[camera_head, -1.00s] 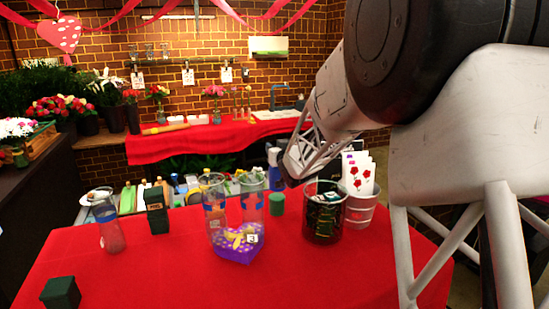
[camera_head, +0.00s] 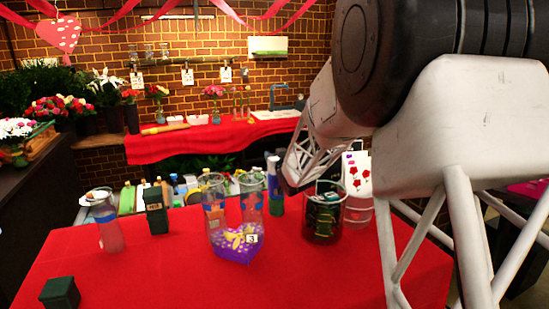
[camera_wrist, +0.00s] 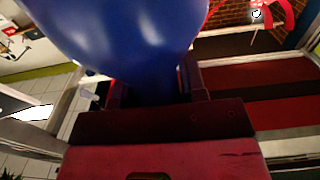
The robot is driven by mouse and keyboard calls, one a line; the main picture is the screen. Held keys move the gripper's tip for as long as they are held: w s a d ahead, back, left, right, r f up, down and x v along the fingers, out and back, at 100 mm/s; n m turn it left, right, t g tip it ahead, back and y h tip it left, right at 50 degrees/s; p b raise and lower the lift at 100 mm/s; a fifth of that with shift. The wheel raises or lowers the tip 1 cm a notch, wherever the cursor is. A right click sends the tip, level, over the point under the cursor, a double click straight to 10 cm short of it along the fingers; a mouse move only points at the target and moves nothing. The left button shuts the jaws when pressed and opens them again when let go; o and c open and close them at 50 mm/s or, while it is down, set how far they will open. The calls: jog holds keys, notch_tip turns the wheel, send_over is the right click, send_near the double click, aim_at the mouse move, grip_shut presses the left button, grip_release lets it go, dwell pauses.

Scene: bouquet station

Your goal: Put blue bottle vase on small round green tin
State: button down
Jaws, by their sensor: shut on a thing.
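The blue bottle vase (camera_head: 273,178) is upright at the back of the red table in the head view. It fills the top of the wrist view as a large glossy blue body (camera_wrist: 125,30). My gripper (camera_wrist: 155,95) is shut on it; in the head view its fingers are mostly hidden behind the wrist. The small round green tin (camera_head: 277,207) stands on the red cloth directly below the vase in the head view. The vase's base appears at the tin's top, but I cannot tell whether they touch.
Two clear glass vases (camera_head: 215,205) and a purple heart box (camera_head: 236,245) stand left of the tin. A dark green box (camera_head: 60,293) sits front left; the front middle is clear.

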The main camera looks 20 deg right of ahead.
jog(key=shift+f, duration=0.1)
dwell(0.3)
jog(key=c, duration=0.7)
grip_release()
jog(key=shift+f, duration=0.1)
jog(key=shift+s, duration=6)
jog(key=s+a+g, duration=0.5)
jog(key=s, duration=0.8)
jog(key=s+a+g, duration=0.5)
jog(key=s+a, duration=0.1)
jog(key=s, duration=0.8)
jog(key=s+a+f+g, duration=0.1)
jog(key=s+a+g, duration=0.4)
jog(key=s, duration=0.9)
jog(key=shift+s+a+f, duration=0.1)
jog(key=shift+s+a, duration=0.05)
jog(key=shift+a, duration=0.4)
